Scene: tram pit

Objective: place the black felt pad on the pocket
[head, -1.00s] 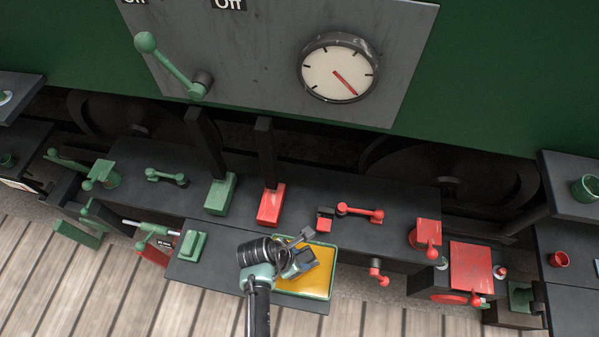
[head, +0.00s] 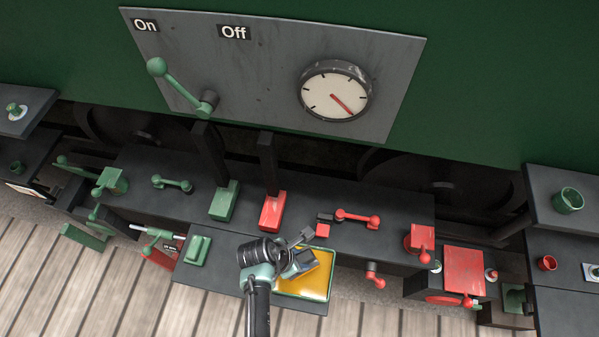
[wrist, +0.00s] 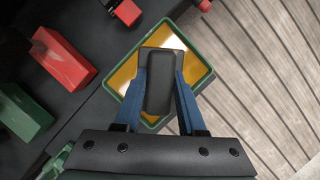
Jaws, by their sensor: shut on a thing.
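My gripper (wrist: 160,88) is shut on a dark, rounded, oblong piece (wrist: 159,70) between its two blue fingers. This looks like the black felt pad, though its felt surface cannot be made out. In the head view my gripper (head: 299,264) is over the yellow tray with a green rim (head: 316,286); the pad is not clear there. In the wrist view the tray's rim (wrist: 201,58) shows around the held piece, and any gap between piece and tray floor cannot be judged. I cannot tell which part is the pocket.
A green block with a dark post (head: 224,200) and a red one (head: 271,210) stand behind the tray. A red lever (head: 357,217) and a small red block (head: 323,230) lie right of them. A green block (head: 198,248) sits left of my arm. Planked floor is in front.

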